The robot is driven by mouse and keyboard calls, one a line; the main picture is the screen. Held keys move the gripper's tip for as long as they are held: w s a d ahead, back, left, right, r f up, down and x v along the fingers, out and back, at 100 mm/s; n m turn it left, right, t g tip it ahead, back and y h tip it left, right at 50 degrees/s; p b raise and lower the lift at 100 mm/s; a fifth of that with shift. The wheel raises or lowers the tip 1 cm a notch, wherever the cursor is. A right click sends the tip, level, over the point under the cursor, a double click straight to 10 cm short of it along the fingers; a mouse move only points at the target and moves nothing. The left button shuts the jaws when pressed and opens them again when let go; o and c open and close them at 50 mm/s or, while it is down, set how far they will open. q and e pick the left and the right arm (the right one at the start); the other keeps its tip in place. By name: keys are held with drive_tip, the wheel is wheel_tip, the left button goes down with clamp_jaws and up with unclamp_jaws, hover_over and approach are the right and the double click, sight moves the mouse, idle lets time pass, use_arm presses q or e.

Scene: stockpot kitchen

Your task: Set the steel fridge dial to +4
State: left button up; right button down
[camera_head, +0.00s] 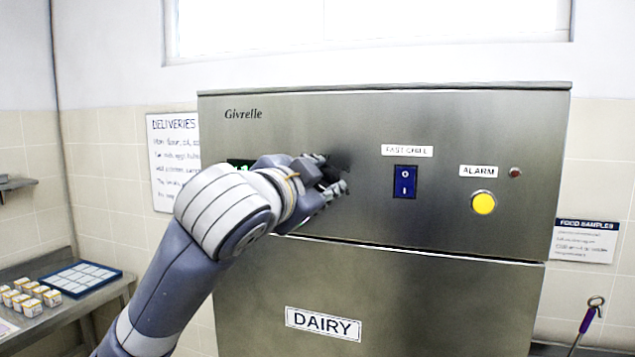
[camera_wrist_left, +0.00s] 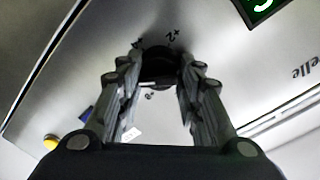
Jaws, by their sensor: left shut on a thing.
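The steel fridge (camera_head: 400,290) fills the middle of the head view. My left gripper (camera_head: 335,178) is at its upper panel, left of the blue switch, and hides most of the dial there. In the left wrist view, the dark round dial (camera_wrist_left: 160,68) sits between the two fingers of my left gripper (camera_wrist_left: 160,85), which are shut on it. Small marks are printed around the dial, one reading like +2; the others are too small or hidden to read. I cannot tell the dial's setting. My right gripper is not in view.
A blue rocker switch (camera_head: 405,181), a yellow alarm button (camera_head: 483,203) and a small red lamp (camera_head: 515,172) are on the panel to the right. A green display (camera_wrist_left: 262,8) is partly hidden by my arm in the head view. A side table (camera_head: 75,312) stands at left.

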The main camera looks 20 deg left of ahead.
use_arm(q)
drive_tip(key=m, duration=0.5)
drive_tip(key=shift+r+y, duration=0.1)
drive_tip(key=shift+y, duration=0.2)
drive_tip(key=m, duration=0.5)
drive_tip(key=shift+d+y, duration=0.1)
drive_tip(key=shift+y, duration=0.2)
drive_tip(key=o, duration=1.1)
drive_tip(key=s, duration=1.2)
drive_tip(key=shift+d+r, duration=0.1)
drive_tip(key=shift+r, duration=0.1)
